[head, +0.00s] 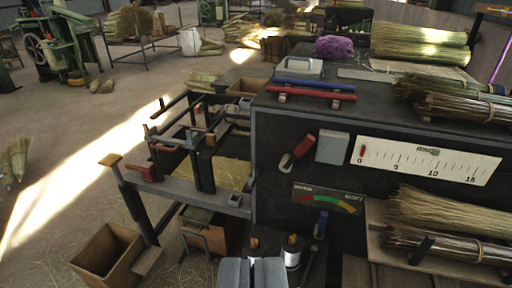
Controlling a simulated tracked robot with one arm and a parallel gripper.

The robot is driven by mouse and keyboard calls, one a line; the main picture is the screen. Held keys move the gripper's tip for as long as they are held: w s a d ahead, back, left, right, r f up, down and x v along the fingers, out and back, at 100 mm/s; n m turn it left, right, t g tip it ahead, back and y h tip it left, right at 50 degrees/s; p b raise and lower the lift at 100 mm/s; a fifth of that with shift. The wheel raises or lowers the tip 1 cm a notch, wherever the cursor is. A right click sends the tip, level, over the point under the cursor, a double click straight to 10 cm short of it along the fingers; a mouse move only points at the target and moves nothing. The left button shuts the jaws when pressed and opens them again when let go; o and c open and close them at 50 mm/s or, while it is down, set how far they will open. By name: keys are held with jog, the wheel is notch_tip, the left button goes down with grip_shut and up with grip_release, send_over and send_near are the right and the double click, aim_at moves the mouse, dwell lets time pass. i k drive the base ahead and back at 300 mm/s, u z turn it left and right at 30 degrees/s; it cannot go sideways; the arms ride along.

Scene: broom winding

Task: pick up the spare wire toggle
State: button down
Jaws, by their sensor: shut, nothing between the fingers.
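I cannot tell for sure which thing is the spare wire toggle. A red bar (311,93) and a blue bar (314,83) lie side by side on top of the dark bench cabinet. Small spools (292,252) stand low in front, just beyond my gripper.
A dial plate (427,160) and a coloured gauge (328,198) are on the panel. Broom bundles (455,105) lie at the right. A metal frame (190,165) stands left of the cabinet, with a wooden box (108,250) on the floor.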

aim_at(292, 242)
jog(key=u, duration=0.3)
jog(key=i, duration=1.25)
jog(key=z, duration=0.35)
